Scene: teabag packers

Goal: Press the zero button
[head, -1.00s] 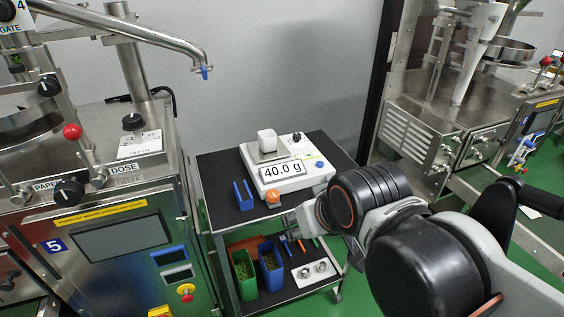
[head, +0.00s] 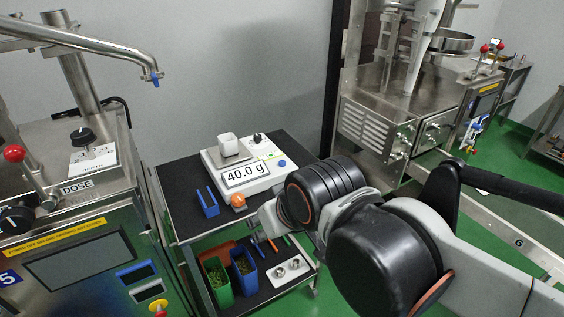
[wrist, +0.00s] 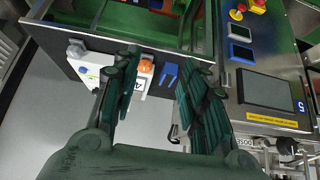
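A white scale (head: 262,180) stands on the top shelf of a cart, its display (head: 246,176) reading 40.0 g. A white cube-like cup (head: 228,145) sits on its pan. A blue round button (head: 281,162) is right of the display, and a black knob (head: 257,140) is behind it. In the wrist view the blue button (wrist: 83,70) shows left of my fingers; the left finger hides much of the scale. I cannot read which control is zero. My gripper (wrist: 160,65) is open and empty, its fingers apart. In the head view it is at the cart's front, partly hidden by my arm.
Green (head: 217,283) and blue (head: 243,272) bins stand on the lower shelf. A steel machine (head: 75,255) stands close on the left, another (head: 385,125) at right.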

